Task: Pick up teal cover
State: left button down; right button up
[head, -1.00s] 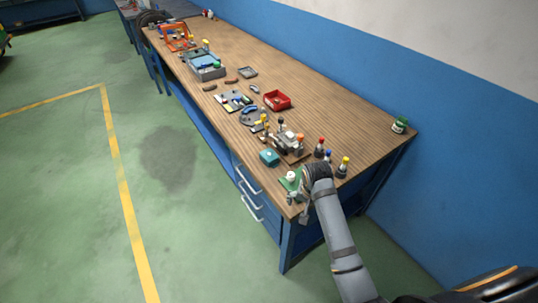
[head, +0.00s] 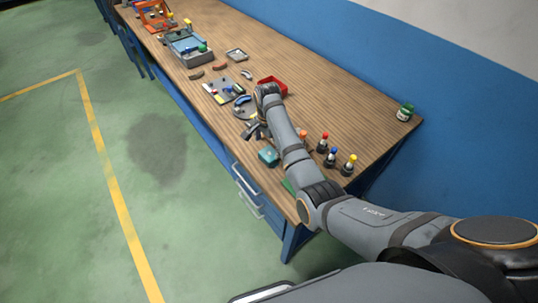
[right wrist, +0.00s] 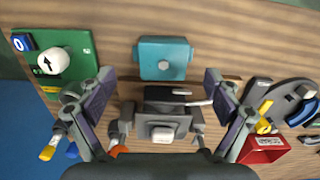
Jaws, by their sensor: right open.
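The teal cover (head: 268,156) is a small teal block lying on the wooden bench near its front edge. In the right wrist view the teal cover (right wrist: 164,50) lies beyond my fingertips, with a grey round spot on its middle. My right gripper (head: 256,131) is over the bench, beyond the cover in the head view. In the right wrist view my right gripper (right wrist: 158,78) has its two fingers wide apart with nothing between the pads. A grey device with a white button (right wrist: 162,133) lies below and between the fingers. My left gripper is not in view.
A green board with a white knob (right wrist: 55,62) is left of the cover in the wrist view. A grey holder with a blue clamp (right wrist: 290,100) and a red tray (right wrist: 262,150) are right. Several coloured-top posts (head: 333,157) stand nearby.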

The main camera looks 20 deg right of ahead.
aim_at(269, 153)
jog(key=shift+w+f, duration=0.6)
jog(key=shift+f, duration=0.05)
jog(key=shift+s+d+f+p, duration=0.1)
jog(key=shift+d+f+p, duration=0.15)
jog(key=shift+f, duration=0.25)
jog(key=shift+s+d+f+p, duration=0.1)
jog(key=shift+f+p, duration=0.25)
jog(key=shift+f, duration=0.15)
notch_tip(269, 153, down, 3)
jog(key=shift+r, duration=0.1)
jog(key=shift+w, duration=0.1)
jog(key=c, duration=1.3)
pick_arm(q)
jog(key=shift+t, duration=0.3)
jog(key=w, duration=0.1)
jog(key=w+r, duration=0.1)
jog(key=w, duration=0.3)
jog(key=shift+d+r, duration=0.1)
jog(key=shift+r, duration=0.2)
